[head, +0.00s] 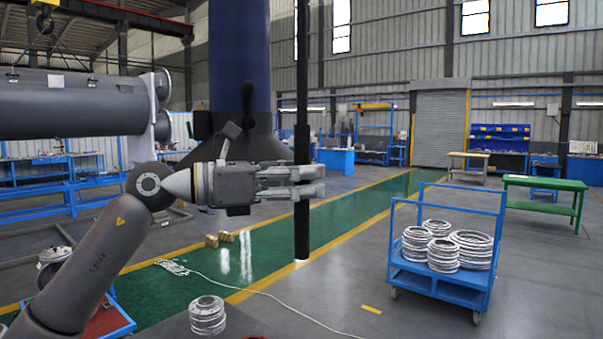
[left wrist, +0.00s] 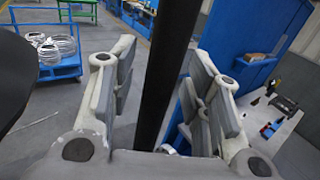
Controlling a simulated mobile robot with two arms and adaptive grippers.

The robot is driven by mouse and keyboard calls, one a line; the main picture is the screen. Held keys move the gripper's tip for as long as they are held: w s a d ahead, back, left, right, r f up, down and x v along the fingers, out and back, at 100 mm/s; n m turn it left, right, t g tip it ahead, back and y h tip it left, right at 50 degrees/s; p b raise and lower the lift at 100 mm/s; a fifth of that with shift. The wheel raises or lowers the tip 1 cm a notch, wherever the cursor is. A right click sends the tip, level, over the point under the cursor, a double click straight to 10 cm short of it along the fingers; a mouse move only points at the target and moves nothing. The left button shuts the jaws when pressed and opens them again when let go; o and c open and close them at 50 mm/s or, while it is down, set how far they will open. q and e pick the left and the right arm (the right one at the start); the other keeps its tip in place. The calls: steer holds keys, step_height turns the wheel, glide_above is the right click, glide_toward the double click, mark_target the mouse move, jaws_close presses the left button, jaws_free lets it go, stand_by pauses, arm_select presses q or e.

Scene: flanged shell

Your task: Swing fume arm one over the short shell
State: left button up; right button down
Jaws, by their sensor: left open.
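A large blue duct with a dark flared hood (head: 240,135) hangs at upper middle in the head view; it looks like a fume arm. A black handle (head: 247,100) shows in front of it. A thin dark upright pole (head: 302,100) stands just right of the hood; the same pole appears to run in the left wrist view (left wrist: 168,70). My left gripper (head: 316,181) is open, with its fingers at the pole. In the left wrist view the pole passes between the open fingers (left wrist: 160,75); contact cannot be told. A grey flanged shell (head: 75,105) lies at left.
A blue cart (head: 430,277) with several stacked flange rings (head: 472,248) stands at right. Another ring stack (head: 207,315) sits at the bottom. A green table (head: 545,183) is farther right. A white cable crosses the floor. The green walkway (head: 350,208) is mostly clear.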

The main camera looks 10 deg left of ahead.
arm_select(q)
steer(key=shift+d, duration=0.1)
jaws_close()
arm_select(e)
steer(key=shift+w+a, duration=0.1)
steer(key=shift+a, duration=0.8)
steer(key=shift+f, duration=0.1)
